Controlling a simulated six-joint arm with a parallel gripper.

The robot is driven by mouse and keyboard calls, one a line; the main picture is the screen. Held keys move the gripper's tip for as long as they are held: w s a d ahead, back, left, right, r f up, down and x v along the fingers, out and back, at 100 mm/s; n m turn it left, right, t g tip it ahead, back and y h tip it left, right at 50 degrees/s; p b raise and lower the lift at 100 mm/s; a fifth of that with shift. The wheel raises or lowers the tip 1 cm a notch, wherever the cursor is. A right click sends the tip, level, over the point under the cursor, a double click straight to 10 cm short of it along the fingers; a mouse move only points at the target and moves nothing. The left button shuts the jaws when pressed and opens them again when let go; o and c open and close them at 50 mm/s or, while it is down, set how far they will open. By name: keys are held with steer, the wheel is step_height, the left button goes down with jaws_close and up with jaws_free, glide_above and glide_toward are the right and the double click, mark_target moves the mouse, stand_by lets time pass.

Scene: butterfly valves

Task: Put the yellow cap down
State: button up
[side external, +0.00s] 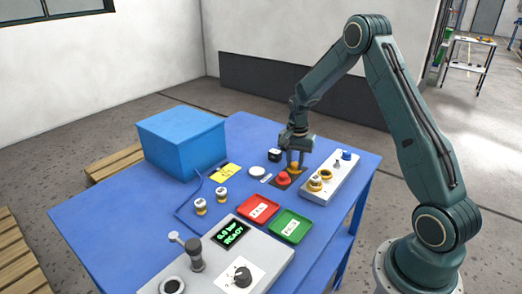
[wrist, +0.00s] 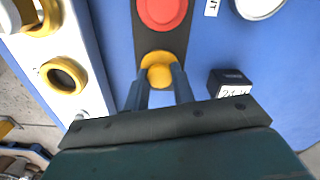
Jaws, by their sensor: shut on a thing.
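My gripper (side external: 296,158) points down over the table, with its fingers shut on the yellow cap (side external: 294,167). In the wrist view the yellow cap (wrist: 158,72) sits between my two fingertips (wrist: 158,76), which partly hide its sides. It is over the dark strip (wrist: 155,40), close to a red cap (wrist: 162,10) on the same strip. The red cap (side external: 283,178) also shows in the side view, just in front of my gripper. I cannot tell whether the yellow cap touches the strip.
A white block (side external: 340,178) with valve fittings stands close on the right. A small dark box (side external: 275,155) and a white round dish (side external: 257,171) lie to the left. Red (side external: 259,209) and green (side external: 291,226) trays are in front. A blue box (side external: 181,145) stands at the back left.

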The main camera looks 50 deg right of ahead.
mark_target(295, 163)
steer(key=o, duration=1)
steer(key=shift+c, duration=0.2)
steer(key=shift+r, duration=0.1)
step_height(295, 163, up, 12)
stand_by(0.4)
